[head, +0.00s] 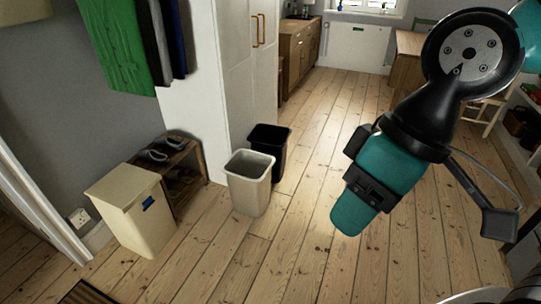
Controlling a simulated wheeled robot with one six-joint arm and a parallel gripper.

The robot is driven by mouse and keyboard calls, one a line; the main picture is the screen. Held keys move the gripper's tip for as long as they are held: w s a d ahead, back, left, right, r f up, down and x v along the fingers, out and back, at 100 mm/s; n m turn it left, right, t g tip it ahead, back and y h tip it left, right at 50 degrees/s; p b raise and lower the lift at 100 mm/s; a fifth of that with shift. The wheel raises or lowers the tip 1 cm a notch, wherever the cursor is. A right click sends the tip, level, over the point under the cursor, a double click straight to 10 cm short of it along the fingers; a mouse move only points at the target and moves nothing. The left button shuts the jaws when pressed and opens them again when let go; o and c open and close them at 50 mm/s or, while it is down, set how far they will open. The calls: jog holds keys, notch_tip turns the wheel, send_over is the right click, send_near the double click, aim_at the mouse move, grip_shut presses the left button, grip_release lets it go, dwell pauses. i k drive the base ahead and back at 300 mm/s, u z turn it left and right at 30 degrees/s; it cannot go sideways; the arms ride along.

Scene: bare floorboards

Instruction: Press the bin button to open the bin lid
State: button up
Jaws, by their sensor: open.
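The bin is a cream box (139,226) standing on the floorboards at the lower left in the head view. Its lid (120,183) looks shut and flat. A small blue patch (148,203), which looks like the button, is high on its right-hand face. My gripper (348,216), at the teal and black end of my arm, hangs in the air on the right, well apart from the bin. It is open, and nothing shows in it. Its fingertips are hard to make out from this angle.
An open cream bin (247,194) and a black bin (281,165) stand right of the cream box. A wooden shoe rack (190,192) is right behind it. A wall socket (79,218) is to its left. The floorboards (230,268) in front are clear.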

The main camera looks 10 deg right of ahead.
aim_at(147, 203)
jog(key=k, duration=0.6)
jog(key=u, duration=0.75)
jog(key=i, duration=0.9)
jog(key=u, duration=0.65)
jog(key=i, duration=0.8)
jog(key=z, duration=0.65)
jog(key=i, duration=0.85)
jog(key=z, duration=0.55)
